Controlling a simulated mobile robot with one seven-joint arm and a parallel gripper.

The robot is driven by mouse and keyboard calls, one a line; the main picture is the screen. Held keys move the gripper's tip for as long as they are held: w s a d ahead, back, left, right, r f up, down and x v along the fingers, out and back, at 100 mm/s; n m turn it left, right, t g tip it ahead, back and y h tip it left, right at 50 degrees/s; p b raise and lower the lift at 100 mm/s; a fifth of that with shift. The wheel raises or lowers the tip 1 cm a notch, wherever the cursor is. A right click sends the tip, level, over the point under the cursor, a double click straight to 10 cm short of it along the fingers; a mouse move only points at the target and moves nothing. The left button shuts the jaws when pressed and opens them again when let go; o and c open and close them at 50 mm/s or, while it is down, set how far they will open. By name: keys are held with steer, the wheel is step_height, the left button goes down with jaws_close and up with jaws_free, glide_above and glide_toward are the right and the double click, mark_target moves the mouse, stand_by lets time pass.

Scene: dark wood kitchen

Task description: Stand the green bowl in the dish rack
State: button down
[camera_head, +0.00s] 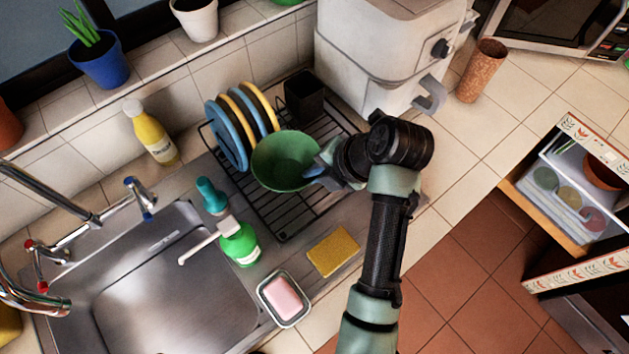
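The green bowl (283,160) is above the dish rack, tilted with its open side facing the camera. My gripper (318,172) is at the bowl's right rim, and its fingers are mostly hidden by the rim and my wrist. It appears to be holding that rim. The black wire dish rack (285,214) stands on the counter beside the sink. Blue and yellow plates (236,132) stand upright in its left part, just left of the bowl. I cannot tell whether the bowl touches the plates or the rack wires.
A black cup (304,95) stands at the rack's back. A white appliance (385,60) is behind my arm. In front are a green soap bottle (240,245), a yellow sponge (333,251) and a soap dish (284,299). The sink (170,290) is at left. The rack's front wires are bare.

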step_height(320, 180, down, 9)
steer(key=shift+f+p, duration=0.15)
steer(key=shift+p, duration=0.6)
steer(key=c, duration=1.1)
jaws_free()
